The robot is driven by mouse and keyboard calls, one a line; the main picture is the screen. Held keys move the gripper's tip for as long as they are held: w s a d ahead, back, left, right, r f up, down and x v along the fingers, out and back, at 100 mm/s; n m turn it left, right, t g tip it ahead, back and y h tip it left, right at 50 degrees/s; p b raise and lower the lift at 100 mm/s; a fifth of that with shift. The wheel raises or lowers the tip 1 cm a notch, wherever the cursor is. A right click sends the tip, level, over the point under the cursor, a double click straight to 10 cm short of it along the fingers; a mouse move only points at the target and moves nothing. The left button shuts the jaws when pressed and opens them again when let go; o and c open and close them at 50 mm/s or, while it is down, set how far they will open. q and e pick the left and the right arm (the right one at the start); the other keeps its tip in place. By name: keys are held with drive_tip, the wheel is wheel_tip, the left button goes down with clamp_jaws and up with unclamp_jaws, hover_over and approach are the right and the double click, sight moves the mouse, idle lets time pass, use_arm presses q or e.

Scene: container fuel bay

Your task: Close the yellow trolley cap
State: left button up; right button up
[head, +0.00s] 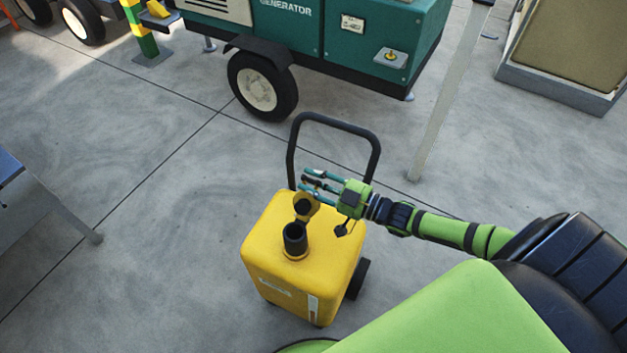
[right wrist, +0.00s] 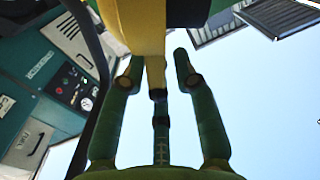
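The yellow trolley (head: 265,250) stands upright on the floor, with a black filler neck (head: 295,240) on its top. The cap (head: 303,207), dark inside with a yellowish rim, stands raised on the handle side of the neck, leaving the mouth uncovered. My right gripper (head: 309,182) is just behind the raised cap, its fingers spread. I cannot tell whether it touches the cap. In the right wrist view the fingers (right wrist: 158,75) are apart, with a narrow yellow piece (right wrist: 154,72) showing between them. My left gripper is out of view.
The trolley's black handle (head: 335,122) rises behind my right gripper. A teal generator (head: 300,40) with a wheel (head: 262,88) stands beyond it. A grey post (head: 447,95) stands behind right, and a grey table (head: 40,200) at the left. Floor left of the trolley is clear.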

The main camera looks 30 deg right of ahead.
clamp_jaws()
